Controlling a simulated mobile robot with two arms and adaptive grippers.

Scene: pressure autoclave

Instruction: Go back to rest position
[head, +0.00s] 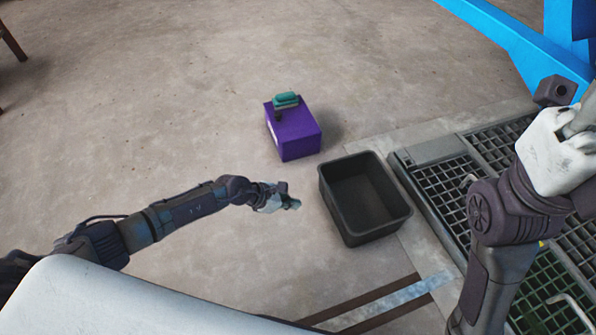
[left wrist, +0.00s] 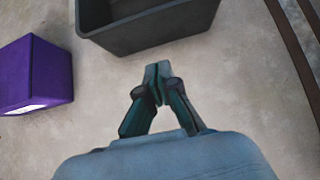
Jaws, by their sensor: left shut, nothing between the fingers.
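My left gripper (head: 290,198) reaches in from the left in the head view, above the concrete floor and just left of the black bin. In the left wrist view its fingers (left wrist: 158,85) are together and empty. My right arm shows at the right of the head view, but its fingers are not in view.
An open, empty-looking black bin (head: 340,215) stands on the floor; its wall shows in the left wrist view (left wrist: 150,32). A purple box (head: 298,138) with a green-handled tool (head: 286,100) on top stands behind. Metal grating (head: 445,185) lies right.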

